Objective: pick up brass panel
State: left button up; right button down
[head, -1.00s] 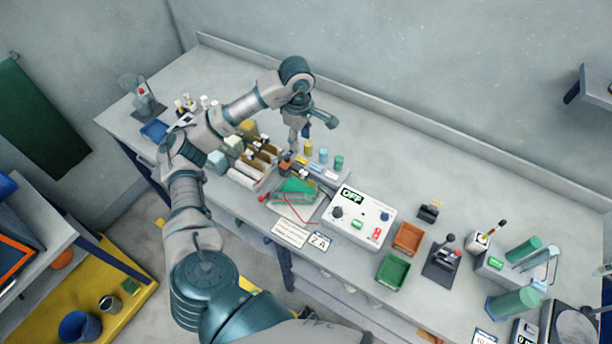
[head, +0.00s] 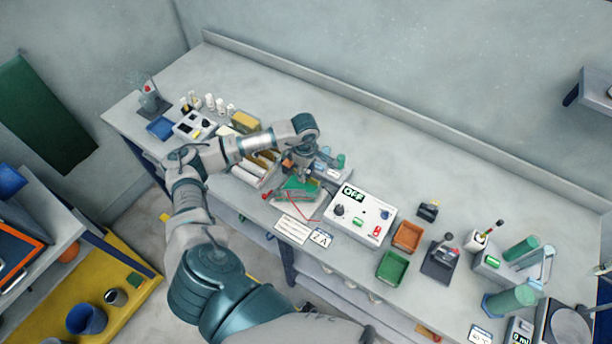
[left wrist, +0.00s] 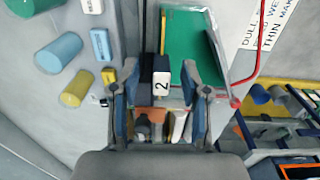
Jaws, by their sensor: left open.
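My left gripper (head: 297,170) is open and points down over the front of the bench, just behind a green piece with a red cord. Its two fingers (left wrist: 151,76) in the left wrist view stand either side of a dark block with a white "2" tag (left wrist: 161,83). Small brown and pale pieces (left wrist: 157,126) show lower between the fingers. Brownish-yellow upright panels (head: 264,162) stand in a rack to the left of the gripper in the head view, partly behind my forearm. I cannot tell which piece is the brass panel. My right gripper is out of view.
A green piece (left wrist: 190,48) lies beside the gripper. A white box marked OFF (head: 350,216) and an orange tray (head: 407,236) are to the right.

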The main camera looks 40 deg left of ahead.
pick_arm(q)
jog(key=shift+d+f, duration=0.1)
jog(key=shift+f, duration=0.1)
grip_shut()
jog(key=shift+r, duration=0.1)
jog(key=shift+r, duration=0.55)
notch_tip(320, 180, up, 6)
jog(key=shift+f+b, duration=0.1)
jog(key=shift+b, duration=0.55)
jog(key=s+d+b, duration=0.1)
jog(key=s+b, duration=0.2)
jog(key=s, duration=1.1)
jog(key=shift+d, duration=0.25)
